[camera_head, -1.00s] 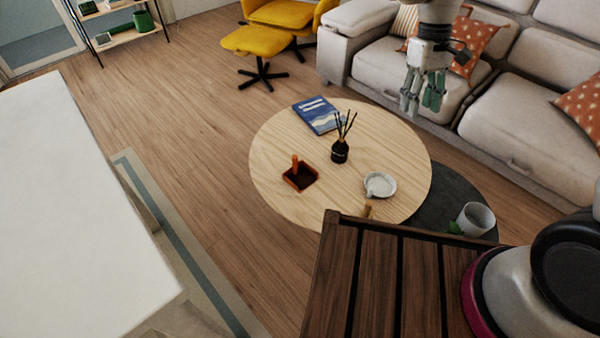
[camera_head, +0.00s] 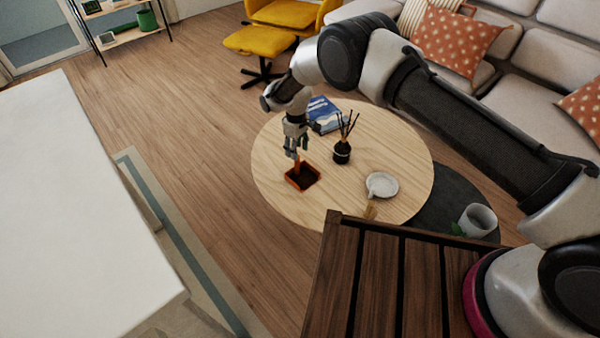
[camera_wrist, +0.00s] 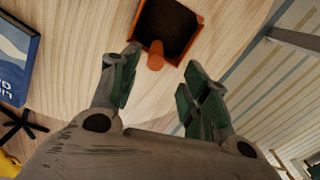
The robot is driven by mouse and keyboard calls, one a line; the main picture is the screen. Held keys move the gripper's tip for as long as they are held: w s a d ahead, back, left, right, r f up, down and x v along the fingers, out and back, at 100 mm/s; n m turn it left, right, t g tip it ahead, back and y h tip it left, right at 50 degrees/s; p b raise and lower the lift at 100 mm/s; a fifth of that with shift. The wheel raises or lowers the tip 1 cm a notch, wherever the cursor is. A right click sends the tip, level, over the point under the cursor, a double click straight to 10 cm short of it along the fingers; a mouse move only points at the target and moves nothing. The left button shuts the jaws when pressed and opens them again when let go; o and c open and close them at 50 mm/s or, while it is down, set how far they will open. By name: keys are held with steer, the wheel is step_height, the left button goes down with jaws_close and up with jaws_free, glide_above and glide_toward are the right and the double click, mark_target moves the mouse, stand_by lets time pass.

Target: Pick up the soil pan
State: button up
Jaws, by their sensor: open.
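The soil pan (camera_head: 302,178) is a small square orange-brown tray with dark soil in it and a short orange handle. It sits on the round wooden table (camera_head: 385,145), toward its left side. My gripper (camera_head: 296,154) is just above the pan at its handle end. In the wrist view the pan (camera_wrist: 168,28) is at the top, with its handle (camera_wrist: 155,56) pointing toward my gripper (camera_wrist: 160,88). The handle's end lies between and just beyond the green-padded fingertips. The fingers are open and empty.
A blue book (camera_head: 324,116) lies behind the gripper. A black reed diffuser (camera_head: 342,152) and a white dish (camera_head: 382,185) stand right of the pan. A slatted wooden surface (camera_head: 372,280) is in front. The left of the round table borders open floor.

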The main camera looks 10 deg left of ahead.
steer(key=f, duration=0.7)
steer(key=shift+w, duration=0.25)
jaws_close()
